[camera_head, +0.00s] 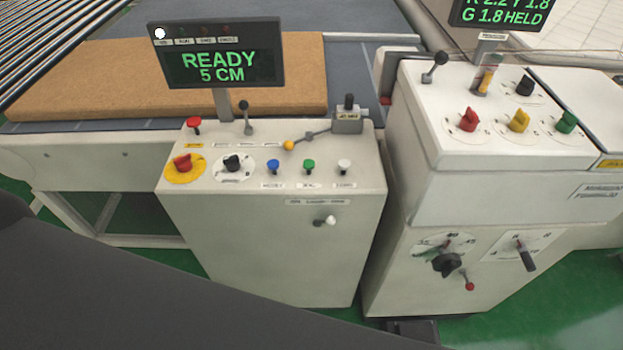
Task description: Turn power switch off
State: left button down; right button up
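A white control console (270,240) stands at the middle. On its sloped top are a red rotary knob (183,163) on a yellow disc and a black rotary knob (233,162) on a white round dial. The small print under the black knob is too blurred to read surely, so I cannot tell for certain which knob is the power switch. A screen (217,55) above the console reads READY 5 CM in green, with a lit white lamp (160,33) at its upper left. A large dark shape, likely my arm, covers the lower left. Neither gripper shows.
Blue (273,166), green (309,165) and white (344,166) buttons, a red push button (194,124) and small levers share the console top. A second, taller console (500,200) stands close on the right. A brown mattress (100,75) lies behind.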

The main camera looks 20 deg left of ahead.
aim_at(183, 164)
jog(key=u, duration=1.45)
